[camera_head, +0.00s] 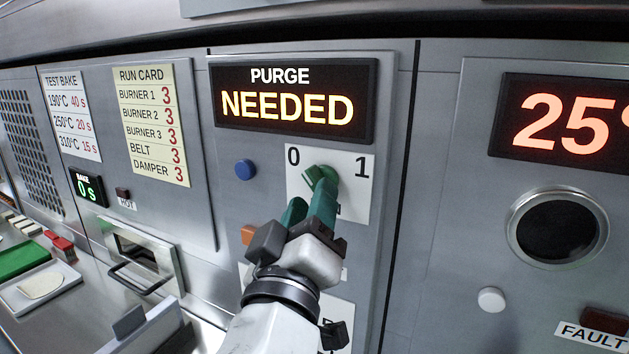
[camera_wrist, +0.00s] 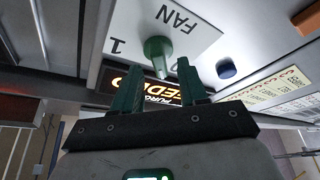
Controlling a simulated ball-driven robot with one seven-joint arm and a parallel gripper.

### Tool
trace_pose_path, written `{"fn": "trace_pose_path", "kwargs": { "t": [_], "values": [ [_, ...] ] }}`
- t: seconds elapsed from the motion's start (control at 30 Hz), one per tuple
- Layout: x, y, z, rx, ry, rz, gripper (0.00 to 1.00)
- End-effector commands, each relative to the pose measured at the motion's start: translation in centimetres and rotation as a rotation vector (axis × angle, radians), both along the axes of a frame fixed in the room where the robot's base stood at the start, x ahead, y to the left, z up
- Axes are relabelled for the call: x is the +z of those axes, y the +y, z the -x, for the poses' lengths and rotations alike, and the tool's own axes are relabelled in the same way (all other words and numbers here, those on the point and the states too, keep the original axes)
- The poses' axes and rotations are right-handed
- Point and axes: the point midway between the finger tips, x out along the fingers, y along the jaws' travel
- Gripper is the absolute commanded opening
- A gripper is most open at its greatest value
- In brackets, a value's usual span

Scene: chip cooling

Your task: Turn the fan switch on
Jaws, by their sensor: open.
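The fan switch is a green knob (camera_head: 318,174) on a white plate (camera_head: 360,196) marked 0 at the left and 1 at the right. In the wrist view the plate reads FAN, and the green knob (camera_wrist: 158,54) stands out from it. My gripper (camera_head: 310,200) is open, with its green fingers reaching up to the plate just below the knob. In the wrist view the knob lies between the lines of the two fingertips (camera_wrist: 161,75), slightly beyond them. I cannot tell whether a finger touches it. The fingers partly hide the plate's lower part in the head view.
A display (camera_head: 290,103) above the plate reads PURGE NEEDED. A blue button (camera_head: 245,169) is left of the plate, and an orange button (camera_head: 248,235) is partly behind my gripper. A round dark window (camera_head: 556,232) and a white button (camera_head: 491,300) are at right.

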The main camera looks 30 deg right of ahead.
Motion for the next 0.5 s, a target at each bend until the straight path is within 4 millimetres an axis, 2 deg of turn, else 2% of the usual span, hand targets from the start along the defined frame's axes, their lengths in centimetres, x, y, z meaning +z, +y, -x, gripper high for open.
{"fn": "trace_pose_path", "kwargs": {
  "t": [0.2,0.5],
  "values": [
    [0.8,-1.6,-1.9,-0.002,0.001,0.0,0.43],
    [0.9,-2.0,-2.4,0.0,0.001,-0.001,0.43]
  ]
}}
